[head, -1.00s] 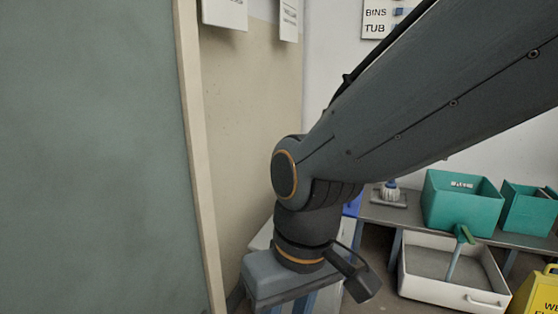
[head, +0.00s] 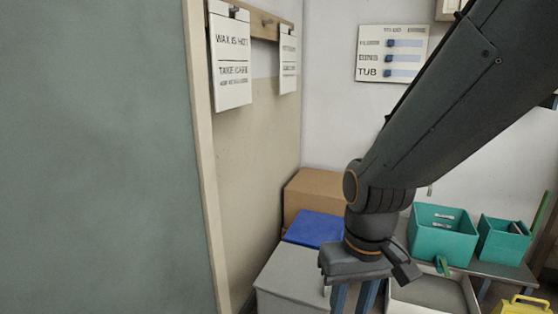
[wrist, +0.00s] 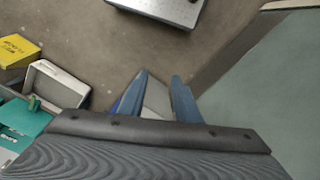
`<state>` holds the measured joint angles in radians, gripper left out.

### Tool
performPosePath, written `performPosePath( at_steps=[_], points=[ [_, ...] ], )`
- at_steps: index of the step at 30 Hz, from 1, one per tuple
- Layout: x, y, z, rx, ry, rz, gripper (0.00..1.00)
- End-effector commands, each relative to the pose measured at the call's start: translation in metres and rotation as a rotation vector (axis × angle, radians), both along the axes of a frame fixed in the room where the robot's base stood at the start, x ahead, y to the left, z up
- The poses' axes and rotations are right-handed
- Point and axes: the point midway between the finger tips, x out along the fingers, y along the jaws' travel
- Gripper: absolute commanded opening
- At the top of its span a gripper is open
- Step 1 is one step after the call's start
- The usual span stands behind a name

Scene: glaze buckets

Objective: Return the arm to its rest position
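My arm reaches in from the upper right in the head view and ends in my gripper (head: 354,298), which points down. In the wrist view my gripper (wrist: 158,92) shows two blue fingers standing apart. A pale grey surface shows in the gap between them, seemingly lower down, and nothing appears gripped. The fingertips are cut off by the lower edge of the head view.
A grey box (head: 292,280), a blue box (head: 315,229) and a cardboard box (head: 317,187) stand left of my gripper. Teal bins (head: 442,240) sit on a bench at right. A white tub (head: 435,295) and yellow sign (head: 522,305) are lower right. A green panel (head: 95,160) fills the left.

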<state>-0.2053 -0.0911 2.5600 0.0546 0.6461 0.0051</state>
Motion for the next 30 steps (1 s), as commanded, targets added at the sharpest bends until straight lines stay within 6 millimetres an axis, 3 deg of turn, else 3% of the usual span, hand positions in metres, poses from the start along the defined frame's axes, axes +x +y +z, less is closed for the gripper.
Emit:
performPosePath(
  at_steps=[1, 12, 18, 30],
  points=[
    [-0.004, -0.008, 0.018, -0.004, 0.004, -0.022, 0.3],
    [-0.017, -0.056, 0.074, -0.026, 0.019, -0.137, 0.3],
    [-0.02, -0.067, 0.083, -0.031, 0.023, -0.162, 0.3],
    [-0.02, -0.068, 0.082, -0.032, 0.023, -0.165, 0.3]
  ],
)
